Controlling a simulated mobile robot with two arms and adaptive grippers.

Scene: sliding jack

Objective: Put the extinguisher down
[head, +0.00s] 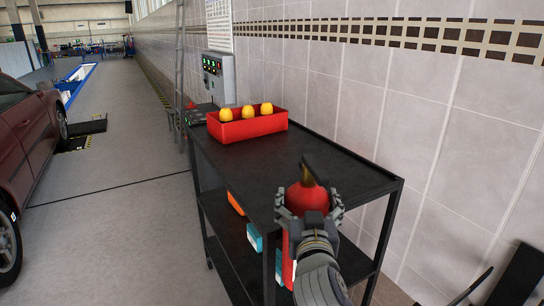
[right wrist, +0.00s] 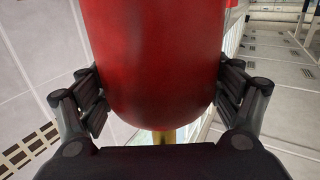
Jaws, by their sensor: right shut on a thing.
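A red fire extinguisher (head: 307,198) with a dark valve on top stands upright in my right gripper (head: 309,205). The gripper is shut around its upper body. In the right wrist view the red cylinder (right wrist: 150,55) fills the middle, between the two fingers (right wrist: 165,95). In the head view the extinguisher is in front of the near edge of a black cart (head: 245,170), its top above the cart's top surface. Its lower part is partly hidden by my arm. My left gripper is not in view.
A red box (head: 248,130) with several yellow items sits at the far end of the cart top. The near part of the top is bare. Orange and blue items (head: 255,237) show on the lower shelf. A tiled wall is on the right, a dark red car (head: 28,125) on the left.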

